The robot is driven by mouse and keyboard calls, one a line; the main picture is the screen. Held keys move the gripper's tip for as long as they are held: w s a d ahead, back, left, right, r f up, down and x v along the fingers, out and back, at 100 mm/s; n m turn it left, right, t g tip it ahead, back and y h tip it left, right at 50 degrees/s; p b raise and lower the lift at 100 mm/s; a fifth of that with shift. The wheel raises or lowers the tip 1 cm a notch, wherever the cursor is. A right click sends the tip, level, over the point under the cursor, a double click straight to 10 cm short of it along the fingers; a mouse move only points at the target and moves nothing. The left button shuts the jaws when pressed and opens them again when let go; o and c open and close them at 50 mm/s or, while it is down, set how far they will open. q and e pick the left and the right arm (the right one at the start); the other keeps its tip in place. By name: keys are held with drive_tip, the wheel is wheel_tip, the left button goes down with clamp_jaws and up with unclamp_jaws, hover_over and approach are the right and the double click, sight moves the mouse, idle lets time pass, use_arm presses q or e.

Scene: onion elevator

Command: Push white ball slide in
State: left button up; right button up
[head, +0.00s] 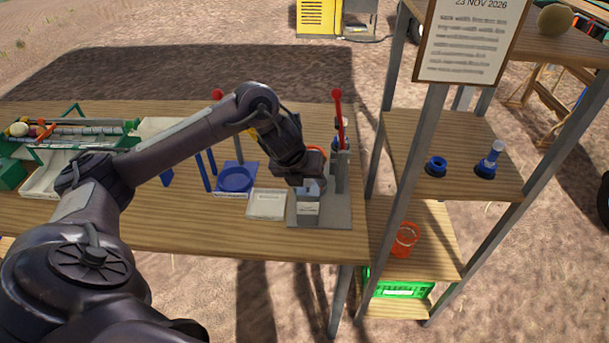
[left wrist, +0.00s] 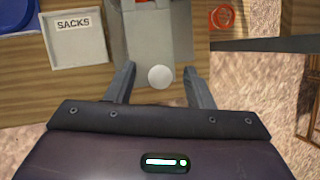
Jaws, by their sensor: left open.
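The white ball (left wrist: 159,77) shows in the left wrist view, at the near end of a grey metal block (left wrist: 150,40). It looks like the knob of a slide, but its stem is hidden. My left gripper (head: 308,184) is open, with one finger on each side of the ball in the wrist view; I cannot tell whether it touches. In the head view the gripper is at the grey block (head: 308,208) on a grey base plate (head: 335,212) near the table's right end, and the ball is not distinguishable there. My right gripper is not in view.
A tray labelled SACKS (left wrist: 75,45) and a blue round dish (head: 235,180) are left of the block. A red-knobbed lever (head: 338,115) stands behind it. A wooden shelf unit (head: 450,130) stands to the right, holding blue parts and an orange cup (head: 404,240).

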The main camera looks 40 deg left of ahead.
use_arm(q)
drive_tip(key=shift+c, duration=0.3)
clamp_jaws()
drive_tip(key=shift+w+a+b, duration=0.15)
drive_tip(key=shift+w+a, duration=0.3)
drive_tip(key=shift+w, duration=0.3)
drive_tip(key=shift+w+a+b, duration=0.15)
drive_tip(key=shift+w+a, duration=0.25)
drive_tip(key=shift+w, duration=0.3)
drive_tip(key=shift+w+a+b, duration=0.15)
drive_tip(key=shift+w+a, duration=0.3)
drive_tip(key=shift+w, duration=0.3)
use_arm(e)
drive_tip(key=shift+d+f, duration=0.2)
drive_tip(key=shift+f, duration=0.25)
use_arm(q)
drive_tip(key=shift+r, duration=0.1)
drive_tip(key=shift+o, duration=0.4)
unclamp_jaws()
